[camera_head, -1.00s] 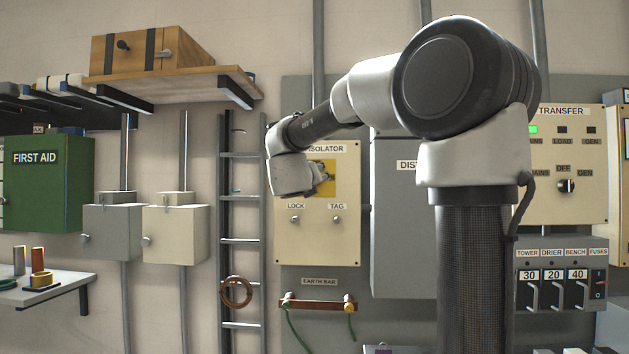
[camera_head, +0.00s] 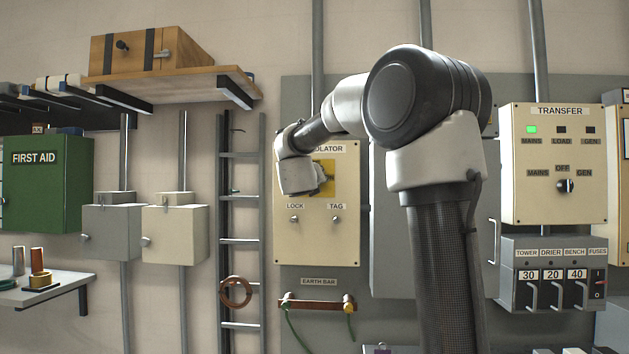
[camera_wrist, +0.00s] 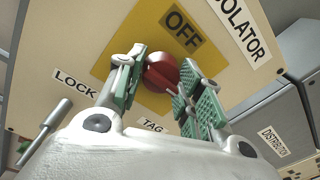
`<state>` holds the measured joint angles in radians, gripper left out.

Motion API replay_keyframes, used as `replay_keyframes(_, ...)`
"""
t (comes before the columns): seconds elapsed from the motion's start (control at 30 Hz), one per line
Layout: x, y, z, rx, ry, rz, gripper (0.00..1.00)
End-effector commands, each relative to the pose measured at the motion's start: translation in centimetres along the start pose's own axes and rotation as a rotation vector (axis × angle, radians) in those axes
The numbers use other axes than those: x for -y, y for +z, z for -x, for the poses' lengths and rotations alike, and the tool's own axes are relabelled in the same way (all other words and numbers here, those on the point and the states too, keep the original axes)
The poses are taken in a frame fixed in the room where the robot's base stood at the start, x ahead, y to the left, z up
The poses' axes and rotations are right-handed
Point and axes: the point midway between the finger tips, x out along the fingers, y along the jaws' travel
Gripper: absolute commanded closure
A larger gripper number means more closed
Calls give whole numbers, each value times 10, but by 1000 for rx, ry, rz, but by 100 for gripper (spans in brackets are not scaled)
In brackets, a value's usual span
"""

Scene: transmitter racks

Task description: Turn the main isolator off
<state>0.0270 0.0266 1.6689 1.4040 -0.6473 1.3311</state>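The main isolator (camera_head: 289,235) is a cream box on the grey back panel, with a yellow plate (camera_wrist: 118,58) on its front. A red rotary knob (camera_wrist: 165,75) sits on the plate, below the OFF label (camera_wrist: 182,28) in the wrist view. My gripper (camera_wrist: 163,85) is at the knob, with one green-padded finger on each side. The right finger overlaps part of the knob. I cannot tell whether the fingers press on it. In the head view my wrist hides the knob and part of the plate (camera_head: 324,172).
LOCK (camera_head: 294,219) and TAG (camera_head: 336,219) pegs stick out below the plate. A grey distribution cabinet (camera_head: 384,230) stands right of the isolator, partly behind my arm. The transfer box (camera_head: 560,205), fuse box (camera_head: 553,250) and earth bar (camera_head: 318,305) are nearby. A ladder (camera_head: 240,240) is to the left.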

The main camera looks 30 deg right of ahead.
Motion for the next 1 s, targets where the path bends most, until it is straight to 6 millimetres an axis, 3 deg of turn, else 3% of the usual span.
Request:
replay_keyframes(0.47, -1, 0, 0, 6, -2, 100, 88)
replay_keyframes(1.0, 0, -1, 0, 35, -16, 573, 88)
